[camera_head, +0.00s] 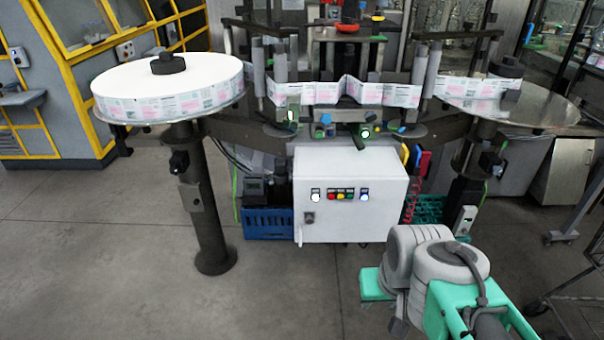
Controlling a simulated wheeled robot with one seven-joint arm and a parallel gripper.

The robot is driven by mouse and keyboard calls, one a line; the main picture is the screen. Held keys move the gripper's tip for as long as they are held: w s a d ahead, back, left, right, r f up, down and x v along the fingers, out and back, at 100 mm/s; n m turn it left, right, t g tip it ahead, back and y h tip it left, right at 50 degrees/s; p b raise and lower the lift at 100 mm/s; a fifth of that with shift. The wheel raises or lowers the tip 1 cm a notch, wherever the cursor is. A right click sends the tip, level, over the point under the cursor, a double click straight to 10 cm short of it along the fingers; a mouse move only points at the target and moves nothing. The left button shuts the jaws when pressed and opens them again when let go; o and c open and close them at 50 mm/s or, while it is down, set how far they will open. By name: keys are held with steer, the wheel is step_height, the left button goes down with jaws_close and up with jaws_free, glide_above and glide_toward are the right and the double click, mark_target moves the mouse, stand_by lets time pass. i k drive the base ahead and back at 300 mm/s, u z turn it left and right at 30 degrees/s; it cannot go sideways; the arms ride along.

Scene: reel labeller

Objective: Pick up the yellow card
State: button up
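A small yellow card-like piece (404,155) shows at the upper right of the white control box, on the reel labeller. It is upright beside a blue piece (414,157) and a red piece (425,163). It is small in this view, and I cannot tell how it is held there. My arm, with grey joints and teal links, is at the lower right, in front of the machine and well apart from the card. No gripper fingers can be made out.
The white control box (352,215) has several coloured buttons. A large label reel (165,85) sits on the left stand, with a reel plate (545,105) on the right. A blue crate (268,225) and a green crate (428,209) are below. The grey floor in front is clear.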

mark_target(404, 155)
steer(key=u, duration=4.4)
steer(key=k, duration=2.4)
steer(key=z, duration=1.1)
